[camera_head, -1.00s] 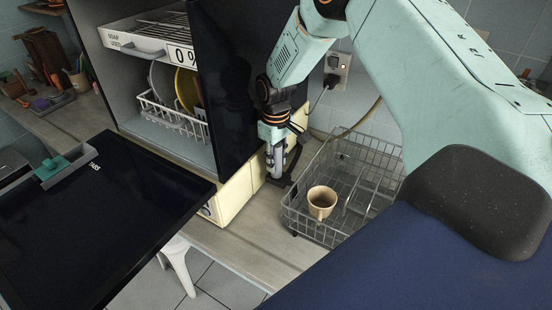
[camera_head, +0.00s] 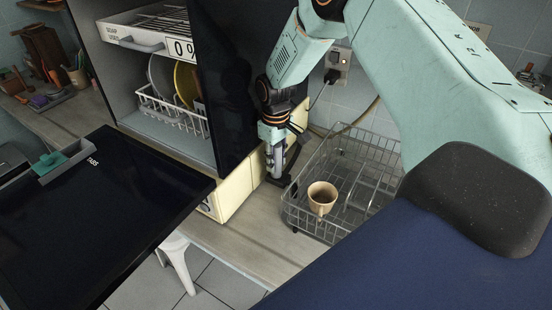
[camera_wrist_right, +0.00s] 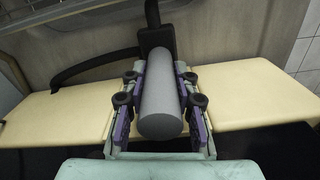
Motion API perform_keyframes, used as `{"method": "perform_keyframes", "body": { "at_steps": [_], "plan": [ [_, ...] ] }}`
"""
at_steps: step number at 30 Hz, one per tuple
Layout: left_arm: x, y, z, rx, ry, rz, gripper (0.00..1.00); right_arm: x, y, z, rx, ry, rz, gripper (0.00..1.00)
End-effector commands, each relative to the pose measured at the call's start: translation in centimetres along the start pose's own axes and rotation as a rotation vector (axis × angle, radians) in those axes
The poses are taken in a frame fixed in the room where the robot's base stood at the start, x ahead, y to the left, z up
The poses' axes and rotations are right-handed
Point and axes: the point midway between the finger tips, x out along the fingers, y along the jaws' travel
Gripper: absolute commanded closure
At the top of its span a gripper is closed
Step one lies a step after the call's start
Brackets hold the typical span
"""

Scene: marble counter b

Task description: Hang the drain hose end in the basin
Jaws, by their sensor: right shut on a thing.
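My right gripper (camera_head: 276,160) points down at the counter, between the yellow base of the dishwasher and the wire rack. In the right wrist view, my right gripper (camera_wrist_right: 160,92) is shut on a grey cylinder (camera_wrist_right: 161,105), with a finger on each side. The cylinder joins a dark piece (camera_wrist_right: 155,38) with a dark curved strip running left from it. I cannot tell surely whether this is the drain hose end. A thin yellowish hose (camera_head: 366,114) shows behind the rack. No basin can be made out. My left gripper is not in view.
The dishwasher door (camera_head: 105,215) hangs open at the left. A wire rack (camera_head: 300,215) with a beige mug (camera_head: 321,196) stands right of the gripper. A wall socket (camera_head: 340,60) is behind. Bare counter (camera_head: 250,238) lies in front of the gripper.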

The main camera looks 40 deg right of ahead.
Motion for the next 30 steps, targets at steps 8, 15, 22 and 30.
{"method": "perform_keyframes", "body": {
  "at_steps": [8, 15, 22, 30],
  "plan": [
    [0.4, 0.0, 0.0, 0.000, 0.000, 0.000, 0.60, 0.6, 0.0, -0.1, 0.000, 0.001, 0.001, 1.00],
    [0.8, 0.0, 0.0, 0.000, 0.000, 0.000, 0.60, 1.1, 0.0, -0.1, 0.000, 0.001, 0.001, 1.00],
    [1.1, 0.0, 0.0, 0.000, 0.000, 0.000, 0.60, 1.6, 0.0, -0.1, 0.000, 0.002, 0.001, 1.00],
    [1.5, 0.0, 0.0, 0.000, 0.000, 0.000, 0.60, 2.2, 0.0, -0.1, 0.000, 0.002, 0.001, 1.00]
  ]
}}
